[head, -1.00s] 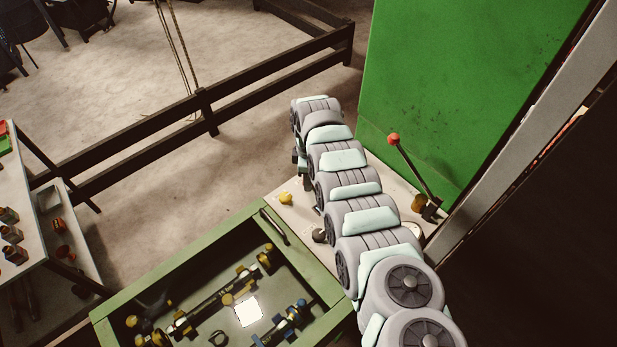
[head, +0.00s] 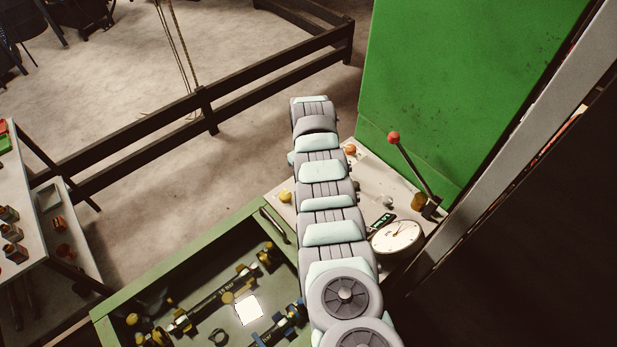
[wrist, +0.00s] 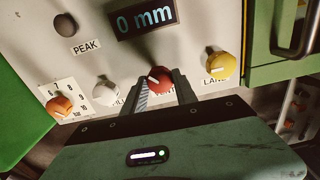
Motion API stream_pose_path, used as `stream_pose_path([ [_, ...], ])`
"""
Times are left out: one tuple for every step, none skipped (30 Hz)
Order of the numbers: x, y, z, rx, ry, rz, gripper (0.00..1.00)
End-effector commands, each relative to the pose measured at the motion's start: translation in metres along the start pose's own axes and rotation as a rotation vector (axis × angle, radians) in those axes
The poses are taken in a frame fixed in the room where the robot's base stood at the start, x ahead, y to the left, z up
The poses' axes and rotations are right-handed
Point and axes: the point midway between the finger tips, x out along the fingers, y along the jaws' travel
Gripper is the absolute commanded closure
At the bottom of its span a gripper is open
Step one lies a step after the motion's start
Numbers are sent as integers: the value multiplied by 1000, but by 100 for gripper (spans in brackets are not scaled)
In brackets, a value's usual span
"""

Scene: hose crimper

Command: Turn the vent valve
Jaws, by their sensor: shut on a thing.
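In the wrist view a row of knobs runs across the pale control panel (wrist: 190,32). The red knob (wrist: 159,79) sits between the two fingertips of my gripper (wrist: 159,86), which is shut on it. A small pale mark shows on the knob's upper edge. The label under the red knob is mostly covered by my fingers, so I cannot read it in full. In the head view my arm hides the red knob and my gripper.
A white knob (wrist: 106,93) and an orange knob (wrist: 60,106) lie left of my gripper, a yellow knob (wrist: 219,66) right. The display (wrist: 145,18) reads 0 mm. In the head view, a gauge (head: 397,236) and red-tipped lever (head: 415,170) stand right of my arm.

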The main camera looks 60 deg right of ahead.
Motion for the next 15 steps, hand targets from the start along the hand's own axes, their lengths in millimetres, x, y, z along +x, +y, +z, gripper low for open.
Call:
stream_pose_path([
  [1, -1, -1, 43, 1, 1, 100],
  [1, -1, -1, 72, 1, 1, 100],
  [1, -2, -2, 109, 1, 0, 100],
  [1, -1, -1, 139, 1, -1, 100],
  [2, -2, -1, 167, 0, -1, 100],
  [2, -2, -1, 204, 0, -2, 100],
  [2, -2, -1, 233, -1, -2, 100],
  [3, -2, -1, 262, 0, -2, 100],
  [3, -2, -1, 299, 0, -2, 100],
  [3, -2, -1, 326, 1, -1, 100],
  [3, -1, -1, 354, 1, -1, 100],
  [3, -1, -1, 391, 2, -1, 100],
  [3, -1, -2, 416, 2, -1, 100],
  [3, -1, -2, 442, 2, -2, 100],
  [3, -1, -2, 475, 2, -2, 100],
])
